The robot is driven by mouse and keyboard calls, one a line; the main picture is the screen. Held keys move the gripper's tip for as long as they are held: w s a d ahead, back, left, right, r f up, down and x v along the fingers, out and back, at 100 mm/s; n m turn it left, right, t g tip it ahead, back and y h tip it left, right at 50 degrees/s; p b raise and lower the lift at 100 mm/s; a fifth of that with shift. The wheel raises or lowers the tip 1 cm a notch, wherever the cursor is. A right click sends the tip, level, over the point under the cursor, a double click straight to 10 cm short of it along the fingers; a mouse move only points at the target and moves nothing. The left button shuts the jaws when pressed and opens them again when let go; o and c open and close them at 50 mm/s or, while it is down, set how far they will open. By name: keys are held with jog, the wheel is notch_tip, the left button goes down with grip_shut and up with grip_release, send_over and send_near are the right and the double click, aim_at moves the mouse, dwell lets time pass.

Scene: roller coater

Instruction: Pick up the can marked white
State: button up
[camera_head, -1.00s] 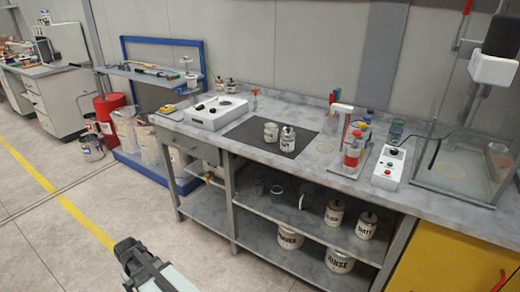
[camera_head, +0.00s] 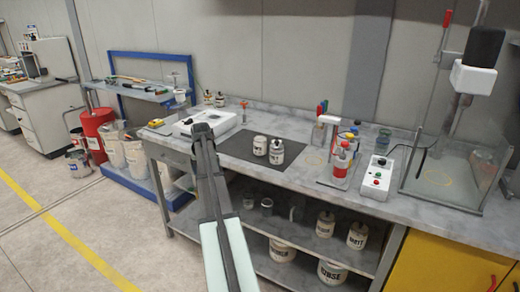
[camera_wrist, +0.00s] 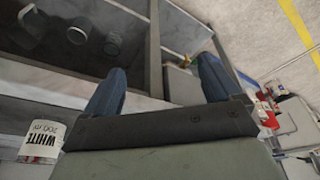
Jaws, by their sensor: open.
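In the head view, a pale can (camera_head: 357,236) at the right of the bench's middle shelf carries a small label that seems to match; the lettering is hard to read there. My gripper (camera_wrist: 160,85) is open and empty, its two blue fingers spread apart. In the head view my gripper (camera_head: 202,132) is raised in front of the bench's left part, left of the can and well apart from it.
Another can (camera_head: 325,223) stands just left on the same shelf, with clear jars further left. Larger cans (camera_head: 332,272) stand on the shelf below. Two cans (camera_head: 260,146) sit on the dark mat. The worktop (camera_head: 250,172) overhangs the shelves. A yellow cabinet (camera_head: 445,267) is at right.

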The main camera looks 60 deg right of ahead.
jog(key=s+d+r+m, duration=0.1)
jog(key=s+d+r, duration=0.35)
jog(key=d, duration=0.25)
jog(key=s+d+r+m, duration=0.1)
jog(key=s+d+r, duration=0.2)
jog(key=d+r, duration=0.3)
notch_tip(320, 180, up, 6)
jog(key=m+h, duration=0.2)
send_over(260, 143)
jog(key=a, duration=0.1)
jog(key=shift+s+a+f+x, duration=0.1)
jog(key=shift+s+a+x, duration=0.1)
jog(key=shift+x, duration=2.1)
jog(key=shift+s+a+f+x, duration=0.1)
jog(key=shift+a+x, duration=0.1)
jog(key=shift+x, duration=2.1)
jog(key=shift+s+a+f+x, duration=0.15)
jog(key=shift+x, duration=2.15)
jog(key=shift+c, duration=0.2)
jog(key=shift+r, duration=0.1)
jog(key=c, duration=1.2)
jog(key=shift+o, duration=0.2)
